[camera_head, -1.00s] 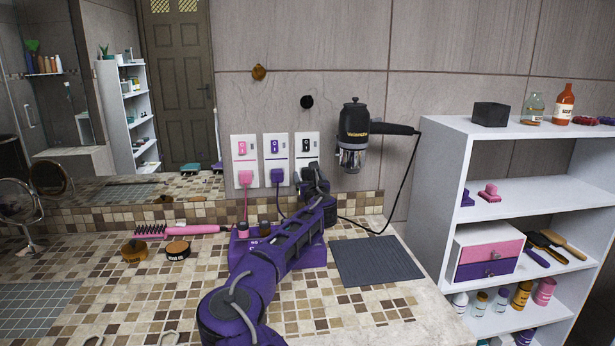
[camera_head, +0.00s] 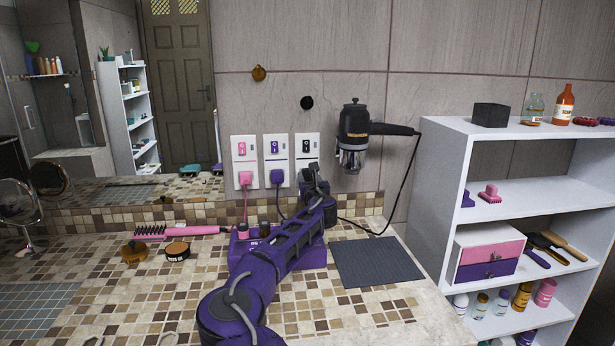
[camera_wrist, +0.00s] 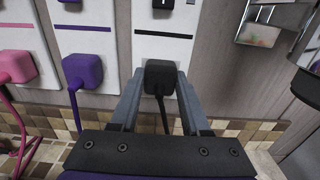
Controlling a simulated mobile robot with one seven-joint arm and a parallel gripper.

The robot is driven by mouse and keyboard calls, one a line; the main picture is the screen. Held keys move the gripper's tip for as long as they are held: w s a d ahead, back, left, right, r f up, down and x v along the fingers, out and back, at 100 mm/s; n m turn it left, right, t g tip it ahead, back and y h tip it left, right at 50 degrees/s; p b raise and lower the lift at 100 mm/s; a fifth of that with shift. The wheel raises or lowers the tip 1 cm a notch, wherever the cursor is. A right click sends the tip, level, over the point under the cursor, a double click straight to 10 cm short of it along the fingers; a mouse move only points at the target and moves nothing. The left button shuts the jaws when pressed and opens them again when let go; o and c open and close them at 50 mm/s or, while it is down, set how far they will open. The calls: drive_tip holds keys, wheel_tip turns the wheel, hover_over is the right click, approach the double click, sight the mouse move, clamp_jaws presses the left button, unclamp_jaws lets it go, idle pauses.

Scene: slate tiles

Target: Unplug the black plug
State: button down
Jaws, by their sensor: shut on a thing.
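The black plug (camera_wrist: 160,76) sits between the fingers of my gripper (camera_wrist: 158,88) in the wrist view, at the lower part of the right white outlet panel (camera_wrist: 150,50). The fingers are shut on its two sides. Its black cord hangs down between them. I cannot tell how deep the plug sits in the socket. In the head view my gripper (camera_head: 312,174) is at the foot of the right panel (camera_head: 307,147) and mostly hides the plug.
A purple plug (camera_head: 277,177) and a pink plug (camera_head: 245,179) sit in the panels to the left. A black hair dryer (camera_head: 355,125) hangs on the wall at right, its cord looping down. A purple holder (camera_head: 312,256) stands under my arm. A dark mat (camera_head: 376,261) lies right.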

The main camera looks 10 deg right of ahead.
sight(309, 177)
drive_tip(key=shift+s, duration=0.15)
drive_tip(key=shift+s+b, duration=1.05)
drive_tip(key=shift+s, duration=1.8)
